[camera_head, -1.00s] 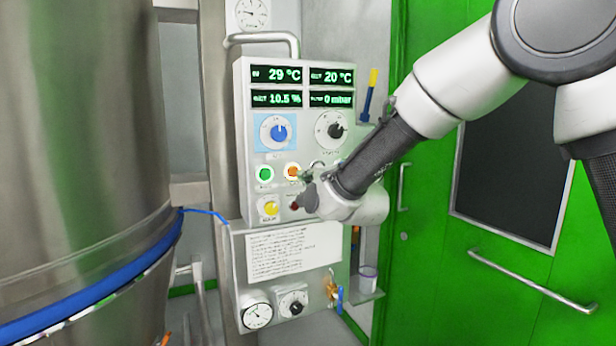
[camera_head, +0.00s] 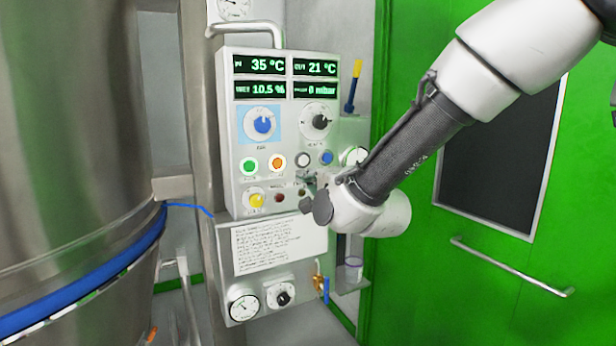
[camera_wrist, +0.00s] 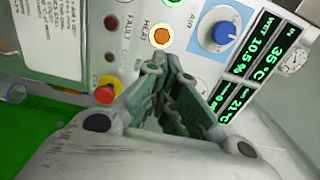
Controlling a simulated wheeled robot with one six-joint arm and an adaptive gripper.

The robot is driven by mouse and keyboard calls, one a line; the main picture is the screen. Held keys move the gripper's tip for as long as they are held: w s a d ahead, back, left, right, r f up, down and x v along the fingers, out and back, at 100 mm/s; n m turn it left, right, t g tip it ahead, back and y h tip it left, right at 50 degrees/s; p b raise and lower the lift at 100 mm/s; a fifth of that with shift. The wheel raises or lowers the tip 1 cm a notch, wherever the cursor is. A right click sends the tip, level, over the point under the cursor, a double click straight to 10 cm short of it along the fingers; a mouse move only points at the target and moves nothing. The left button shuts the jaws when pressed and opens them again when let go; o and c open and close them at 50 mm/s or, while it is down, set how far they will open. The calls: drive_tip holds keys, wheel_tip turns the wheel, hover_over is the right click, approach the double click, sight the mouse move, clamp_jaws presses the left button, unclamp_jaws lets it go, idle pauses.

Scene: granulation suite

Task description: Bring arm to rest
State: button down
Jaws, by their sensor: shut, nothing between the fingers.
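My gripper (camera_head: 310,182) is in front of the right-hand part of the grey control panel (camera_head: 232,150) in the head view. Its fingers are small and partly hidden by my wrist there. In the wrist view my gripper (camera_wrist: 164,70) points at the panel, its fingers close together with nothing seen between them. The lit orange HEAT button (camera_wrist: 161,37) lies just past the fingertips in that picture; it also shows in the head view (camera_head: 277,162). I cannot tell the exact gap to the panel. My arm reaches in from the upper right, bent at the wrist.
A large steel vessel (camera_head: 75,120) with a blue band stands at left. The panel has a blue AIR knob (camera_head: 262,124) and a red-on-yellow button (camera_wrist: 105,92). A green door (camera_head: 400,270) with a handle (camera_head: 510,267) is at right. Open space lies before the door.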

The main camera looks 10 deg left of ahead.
drive_tip(key=s+d+f+n+g+h, duration=0.2)
drive_tip(key=s+f+n+g, duration=0.25)
drive_tip(key=f, duration=0.25)
drive_tip(key=s+d+f+n+g+h, duration=0.1)
drive_tip(key=s+d+f+n+g, duration=0.1)
drive_tip(key=s+f+n+g, duration=0.35)
drive_tip(key=s+d+r+h, duration=0.2)
drive_tip(key=s+d, duration=0.4)
drive_tip(key=d, duration=0.7)
drive_tip(key=s+d+r+h, duration=0.2)
drive_tip(key=s+d, duration=0.3)
drive_tip(key=d, duration=0.9)
drive_tip(key=s+d+r+n+h, duration=0.1)
drive_tip(key=s+d, duration=0.5)
drive_tip(key=d, duration=0.7)
drive_tip(key=shift+s+d+r+g+h, duration=0.25)
drive_tip(key=shift+r+g+h, duration=0.2)
drive_tip(key=shift+h, duration=0.55)
